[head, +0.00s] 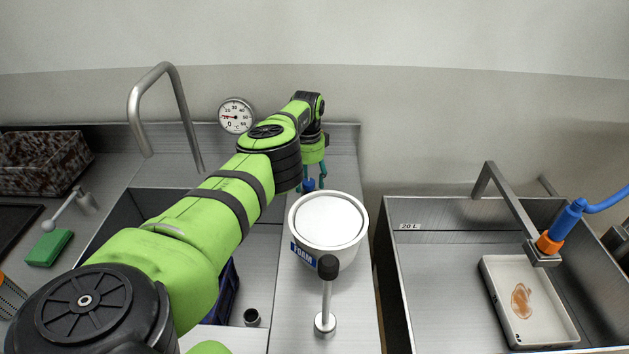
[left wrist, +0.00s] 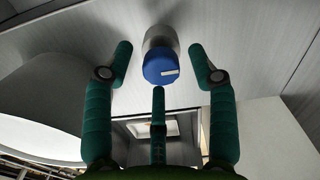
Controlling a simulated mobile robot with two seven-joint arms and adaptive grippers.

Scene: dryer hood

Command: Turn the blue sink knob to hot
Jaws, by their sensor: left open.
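The blue sink knob (head: 308,186) is on the steel counter behind the white tub, partly hidden by my left gripper (head: 315,176). In the left wrist view the knob (left wrist: 158,66) has a blue cap with a short white mark and a grey stem. My left gripper (left wrist: 160,52) is open there, with one finger on each side of the knob and a third finger below it in the picture. Gaps show between the fingers and the knob, so it is not gripped. My right gripper is not in view.
A white tub (head: 330,222) labelled FOAM stands just in front of the knob. A black-topped lever (head: 327,290) rises nearer me. A tall bent faucet (head: 170,75) and a gauge (head: 237,115) are at the back left. A second sink (head: 430,290) holding a tray is at right.

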